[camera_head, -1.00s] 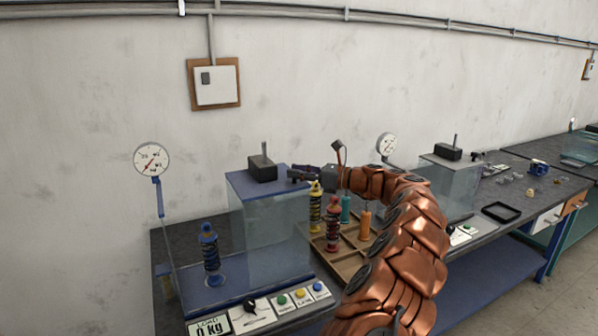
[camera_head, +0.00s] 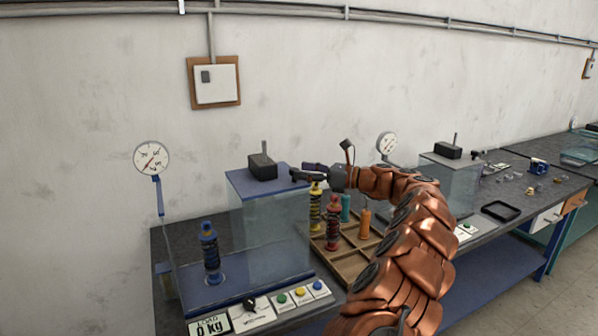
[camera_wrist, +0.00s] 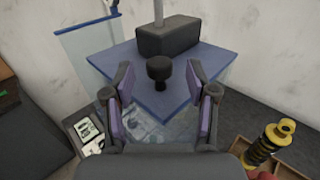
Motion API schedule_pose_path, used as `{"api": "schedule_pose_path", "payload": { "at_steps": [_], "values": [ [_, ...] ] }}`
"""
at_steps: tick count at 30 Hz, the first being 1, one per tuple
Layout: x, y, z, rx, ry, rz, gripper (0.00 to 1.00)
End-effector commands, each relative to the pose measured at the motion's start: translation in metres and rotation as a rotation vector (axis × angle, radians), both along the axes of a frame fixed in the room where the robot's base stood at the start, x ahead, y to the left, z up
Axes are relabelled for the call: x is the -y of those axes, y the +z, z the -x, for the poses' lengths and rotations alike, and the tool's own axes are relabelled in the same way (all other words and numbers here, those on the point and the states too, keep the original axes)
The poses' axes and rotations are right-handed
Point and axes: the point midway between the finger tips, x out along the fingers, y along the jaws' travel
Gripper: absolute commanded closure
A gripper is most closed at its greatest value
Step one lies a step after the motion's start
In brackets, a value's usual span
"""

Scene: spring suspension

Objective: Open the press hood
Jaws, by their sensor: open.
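The near press has a clear hood (camera_head: 268,240) beside a blue shock absorber (camera_head: 210,255) standing on the blue base. A blue top plate (camera_head: 244,184) carries a dark block (camera_head: 262,167). In the wrist view, the blue plate (camera_wrist: 160,98) shows a black round knob (camera_wrist: 159,70) near its front corner. My gripper (camera_head: 305,172) is at the plate's right edge in the head view. In the wrist view my gripper (camera_wrist: 159,80) is open, with its purple-padded fingers on either side of the knob and gaps between. Whether the fingers reach down to knob height is unclear.
A wooden tray (camera_head: 352,266) with yellow, red, teal and orange shocks lies right of the press, below my arm. A control panel (camera_head: 255,311) with coloured buttons and a load display runs along the front. A second press (camera_head: 452,185) stands further right.

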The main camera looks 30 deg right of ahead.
Motion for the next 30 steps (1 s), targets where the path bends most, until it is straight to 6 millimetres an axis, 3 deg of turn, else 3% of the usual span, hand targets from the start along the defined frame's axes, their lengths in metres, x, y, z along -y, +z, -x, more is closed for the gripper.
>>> {"api": "schedule_pose_path", "payload": {
  "at_steps": [9, 15, 30],
  "values": [
    [0.042, 0.0, 0.047, 0.001, -0.005, 0.001, 0.43],
    [0.058, -0.001, 0.067, -0.001, -0.002, 0.001, 0.43],
    [0.063, -0.001, 0.074, -0.001, 0.001, -0.001, 0.43]
  ]
}}
